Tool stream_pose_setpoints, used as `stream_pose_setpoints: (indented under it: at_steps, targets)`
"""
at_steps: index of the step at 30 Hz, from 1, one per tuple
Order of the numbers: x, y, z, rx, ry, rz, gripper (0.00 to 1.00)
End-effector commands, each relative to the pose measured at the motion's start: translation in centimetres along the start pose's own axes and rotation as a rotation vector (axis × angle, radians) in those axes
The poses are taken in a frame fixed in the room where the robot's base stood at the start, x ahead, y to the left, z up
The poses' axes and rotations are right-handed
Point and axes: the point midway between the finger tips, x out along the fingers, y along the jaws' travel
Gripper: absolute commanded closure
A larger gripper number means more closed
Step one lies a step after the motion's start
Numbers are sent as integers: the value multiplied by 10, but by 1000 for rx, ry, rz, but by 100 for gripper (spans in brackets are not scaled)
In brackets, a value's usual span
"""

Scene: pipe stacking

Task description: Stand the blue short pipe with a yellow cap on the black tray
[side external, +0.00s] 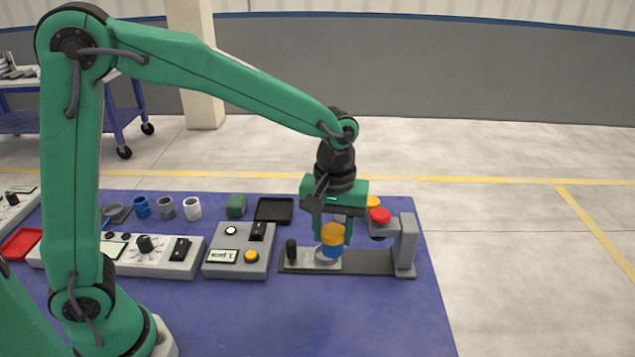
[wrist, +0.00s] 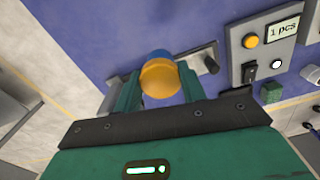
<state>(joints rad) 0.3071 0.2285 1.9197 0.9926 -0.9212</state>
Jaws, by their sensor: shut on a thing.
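The blue short pipe (side external: 328,252) wears a yellow-orange cap (side external: 333,234) and stands about upright at the light pad of a grey fixture. My gripper (side external: 335,238) points down over it, with its green fingers shut on the capped pipe. In the wrist view the yellow cap (wrist: 160,78) sits between the fingers (wrist: 158,88), with a bit of blue pipe (wrist: 160,54) beyond it. I cannot tell whether the pipe's foot touches the pad. The black tray (side external: 274,210) lies flat and empty, behind and left of the gripper.
The fixture's upright post (side external: 407,245) and red knob (side external: 380,215) stand close right of my gripper. A control box (side external: 240,250) is to the left. A green block (side external: 236,206) and several cups (side external: 166,208) stand left of the tray. The blue table's front is clear.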

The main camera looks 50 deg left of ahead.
Motion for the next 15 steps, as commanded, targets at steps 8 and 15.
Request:
stream_pose_setpoints:
  at_steps: [8, 15]
  targets:
    - [2, -31, -58, -237, 0, -1, 86]
    - [5, -72, -111, -476, -1, -1, 86]
